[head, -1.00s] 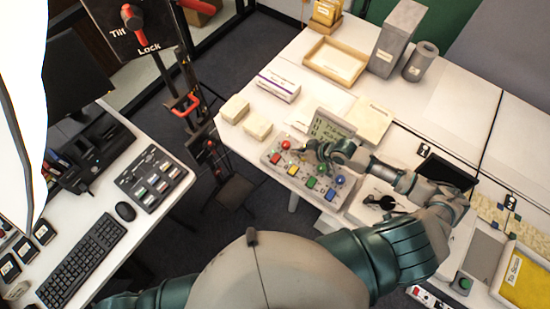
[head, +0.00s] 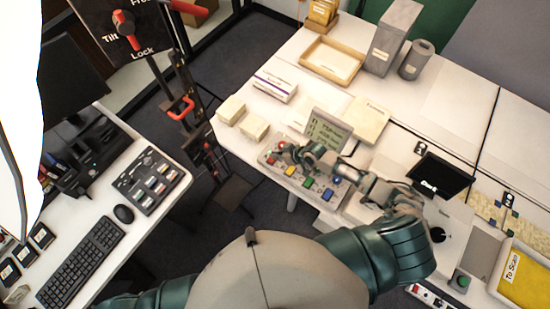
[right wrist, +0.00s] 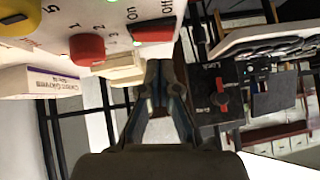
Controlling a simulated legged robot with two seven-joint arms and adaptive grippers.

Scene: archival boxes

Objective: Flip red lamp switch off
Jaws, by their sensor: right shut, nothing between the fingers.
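A grey control panel (head: 313,192) with coloured switches lies on the right-hand table. Its red switch (head: 270,160) is at the panel's left end. In the right wrist view the red rocker switch (right wrist: 153,31) sits between the words On and Off, and a round red knob (right wrist: 87,48) is beside it. My right gripper (head: 287,153) is over the left part of the panel, close to the red switch. In the right wrist view its fingertips (right wrist: 157,84) are together and empty, apart from the rocker in the picture. My left gripper is out of view.
A small display (head: 327,130) stands behind the panel. Cream blocks (head: 253,126) and a white box (head: 275,86) lie to the left and back. A dark screen (head: 440,175) stands to the right. A gap with dark floor separates the two tables.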

